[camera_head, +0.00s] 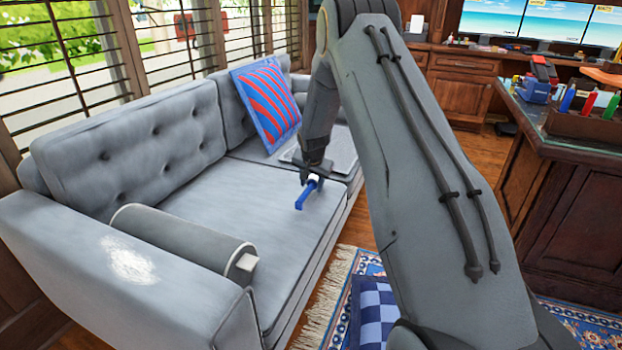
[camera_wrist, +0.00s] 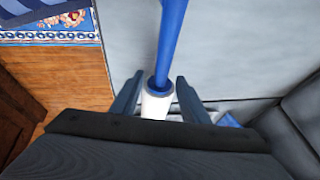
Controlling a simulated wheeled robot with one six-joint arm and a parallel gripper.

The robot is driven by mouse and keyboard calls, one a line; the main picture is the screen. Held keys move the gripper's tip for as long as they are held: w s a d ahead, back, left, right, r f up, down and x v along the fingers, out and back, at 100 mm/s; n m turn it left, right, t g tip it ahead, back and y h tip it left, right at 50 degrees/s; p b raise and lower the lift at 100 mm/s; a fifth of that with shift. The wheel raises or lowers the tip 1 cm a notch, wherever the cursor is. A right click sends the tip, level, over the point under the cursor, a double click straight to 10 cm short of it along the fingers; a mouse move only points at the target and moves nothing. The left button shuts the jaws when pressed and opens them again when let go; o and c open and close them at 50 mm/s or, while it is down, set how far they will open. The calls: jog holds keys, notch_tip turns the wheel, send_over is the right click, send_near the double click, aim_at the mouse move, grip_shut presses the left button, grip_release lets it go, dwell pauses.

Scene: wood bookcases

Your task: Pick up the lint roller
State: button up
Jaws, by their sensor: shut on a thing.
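The lint roller (camera_head: 307,193) has a blue handle and a white roll, and is at my gripper (camera_head: 313,176) over the right part of the grey sofa seat. In the wrist view, the lint roller (camera_wrist: 170,50) points away from my gripper (camera_wrist: 160,103), with its white end between the two dark fingers. My gripper is shut on the lint roller. The fingers partly hide the white roll in the head view. The handle appears to be above the seat cushion, but the exact gap is hard to tell.
The grey sofa (camera_head: 190,230) stands below windows. A striped red and blue pillow (camera_head: 266,102) leans on its backrest, and a flat grey thing (camera_head: 335,148) lies behind my gripper. A dark wooden desk (camera_head: 560,190) stands at right. A patterned rug (camera_head: 345,300) covers the floor.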

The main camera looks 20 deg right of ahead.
jog(key=s+a+b, duration=0.1)
jog(key=s, duration=0.2)
jog(key=s+a+b, duration=0.1)
jog(key=s, duration=0.2)
jog(key=s+a+b, duration=0.1)
jog(key=s, duration=0.3)
jog(key=shift+s+a+f, duration=0.1)
jog(key=shift+a+f, duration=0.1)
jog(key=shift+a, duration=0.2)
jog(key=shift+s+a+r+b, duration=0.1)
jog(key=shift+s+a+b, duration=0.1)
jog(key=shift+s+b, duration=0.35)
jog(key=shift+s+a+r+b, duration=0.1)
jog(key=shift+s+a+b, duration=0.1)
jog(key=shift+s+b, duration=0.35)
jog(key=shift+s, duration=0.1)
